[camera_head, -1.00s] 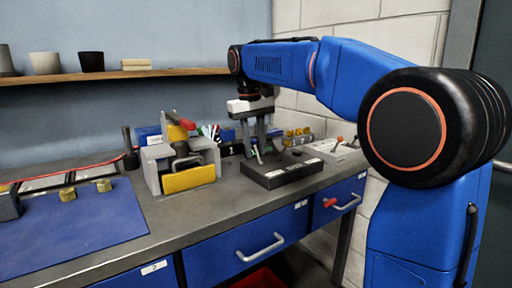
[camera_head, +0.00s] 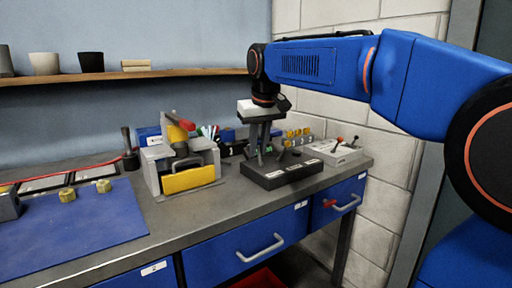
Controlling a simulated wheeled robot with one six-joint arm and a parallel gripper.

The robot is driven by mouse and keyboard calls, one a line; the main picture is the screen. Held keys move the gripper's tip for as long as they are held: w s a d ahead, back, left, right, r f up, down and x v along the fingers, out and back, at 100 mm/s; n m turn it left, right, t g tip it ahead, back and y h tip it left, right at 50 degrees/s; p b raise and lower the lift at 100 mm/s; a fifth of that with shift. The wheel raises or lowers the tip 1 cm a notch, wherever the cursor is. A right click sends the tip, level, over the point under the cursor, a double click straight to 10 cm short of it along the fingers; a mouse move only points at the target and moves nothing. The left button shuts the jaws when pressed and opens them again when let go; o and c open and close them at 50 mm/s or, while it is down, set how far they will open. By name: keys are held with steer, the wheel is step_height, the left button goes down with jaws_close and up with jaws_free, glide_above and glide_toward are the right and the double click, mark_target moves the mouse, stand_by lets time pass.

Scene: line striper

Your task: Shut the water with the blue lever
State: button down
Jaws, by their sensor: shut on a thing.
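My gripper (camera_head: 261,152) points down at the black block (camera_head: 285,178) near the back of the bench. Its fingers are close together around a thin upright part at the block's left end, which looks like a lever. The fingers hide most of this part, so I cannot tell its colour. A dark stub with a round top (camera_head: 288,155) stands further right on the block. The block has pale labels on its front and top, too small to read. No plainly blue lever shows, and no water is visible.
A grey stand with a yellow front plate (camera_head: 190,180) is left of the block. A pale box with red and black levers (camera_head: 338,150) and several yellow parts (camera_head: 298,134) are to the right and behind. A blue mat (camera_head: 80,225) lies at the left.

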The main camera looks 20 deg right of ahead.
steer(key=s+t, duration=0.1)
steer(key=t, duration=0.1)
steer(key=s+t+y, duration=0.1)
steer(key=t, duration=0.1)
steer(key=shift+s+d, duration=0.2)
steer(key=shift+d, duration=0.2)
steer(key=shift+s+d+f+t+y, duration=0.15)
steer(key=shift+s+t+y, duration=0.2)
steer(key=shift+t, duration=0.65)
steer(key=shift+s+d+f+t+y, duration=0.15)
steer(key=shift+s+t+y, duration=0.2)
steer(key=shift+t, duration=0.65)
steer(key=shift+s, duration=0.1)
steer(key=c, duration=1.9)
jaws_free()
steer(key=shift+o, duration=0.2)
steer(key=shift+s, duration=0.1)
steer(key=v, duration=1.7)
steer(key=shift+s+f, duration=0.1)
steer(key=shift+s, duration=0.05)
